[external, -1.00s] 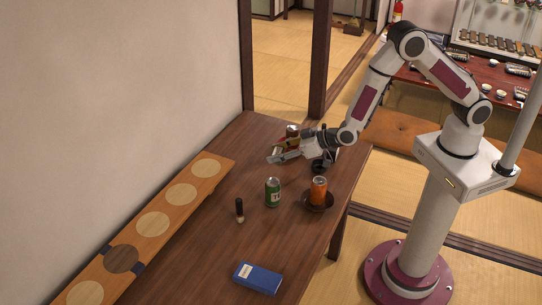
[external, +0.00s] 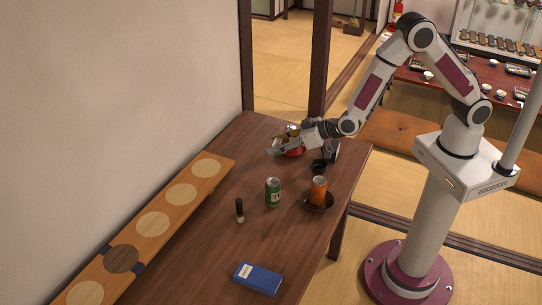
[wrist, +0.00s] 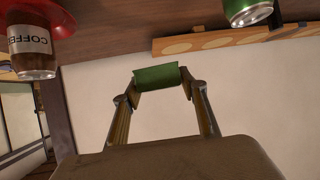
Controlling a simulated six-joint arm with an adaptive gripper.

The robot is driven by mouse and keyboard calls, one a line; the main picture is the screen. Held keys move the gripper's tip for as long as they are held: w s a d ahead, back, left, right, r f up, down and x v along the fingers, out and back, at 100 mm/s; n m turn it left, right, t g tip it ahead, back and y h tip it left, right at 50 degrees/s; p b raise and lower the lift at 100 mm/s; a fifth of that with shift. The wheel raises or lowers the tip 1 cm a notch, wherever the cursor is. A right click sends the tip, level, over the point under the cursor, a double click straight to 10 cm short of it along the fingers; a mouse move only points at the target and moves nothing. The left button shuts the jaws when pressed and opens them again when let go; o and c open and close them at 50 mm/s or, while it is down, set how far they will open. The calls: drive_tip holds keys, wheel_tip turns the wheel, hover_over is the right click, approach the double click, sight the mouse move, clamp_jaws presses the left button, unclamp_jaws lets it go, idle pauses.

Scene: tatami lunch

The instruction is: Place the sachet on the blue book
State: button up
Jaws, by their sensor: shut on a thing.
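The sachet (wrist: 157,77) is a small green packet held between my fingertips in the wrist view. My gripper (wrist: 160,82) is shut on it. In the external view my gripper (external: 274,149) is above the far part of the table, by the red plate, and the sachet is too small to make out clearly. The blue book (external: 258,278) lies flat near the table's front, well away from my gripper, with nothing on it. The book is not in the wrist view.
A coffee jar (wrist: 32,48) is on a red plate (external: 296,152). A green can (external: 273,192), an orange can (external: 319,188) on a dark saucer (external: 317,206), a dark cup (external: 318,166) and a small black-capped bottle (external: 239,210) stand between gripper and book. A long board (external: 185,207) lies left.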

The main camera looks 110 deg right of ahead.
wheel_tip(320, 180, up, 2)
drive_tip(key=shift+r, duration=0.15)
drive_tip(key=shift+w+a+r, duration=0.15)
drive_tip(key=shift+r, duration=0.35)
drive_tip(key=shift+w+a+r, duration=0.15)
drive_tip(key=shift+r, duration=0.3)
drive_tip(key=w+a+r+n+t+y, duration=0.1)
drive_tip(key=w+a+n+y, duration=0.2)
drive_tip(key=w+a, duration=0.4)
drive_tip(key=w+a+n+t+y, duration=0.15)
drive_tip(key=w+a, duration=0.25)
drive_tip(key=a, duration=0.5)
drive_tip(key=n+g+y, duration=0.1)
drive_tip(key=n+y, duration=0.6)
hover_over(267, 280)
wheel_tip(267, 280, down, 6)
drive_tip(key=shift+f, duration=0.2)
drive_tip(key=shift+f, duration=3)
drive_tip(key=shift+f, duration=0.15)
drive_tip(key=shift+f, duration=1.7)
